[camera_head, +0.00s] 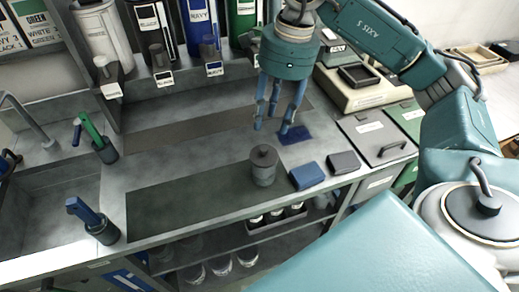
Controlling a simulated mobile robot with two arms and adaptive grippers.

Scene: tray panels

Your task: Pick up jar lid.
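A grey lid with a small knob (264,154) sits on a dark grey cylindrical jar (263,175), which stands upright on the dark mat near the counter's front edge. My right gripper (272,129) hangs above the counter, pointing down, behind the jar in the picture. Its blue fingers are spread apart with nothing between them. It is clear of the lid. My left gripper is not in view.
Blue (307,176) and grey (344,162) blocks lie right of the jar; a flat blue pad (296,135) lies behind. A scale-like device (362,89) stands at back right. The dark mat (185,207) left of the jar is clear.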

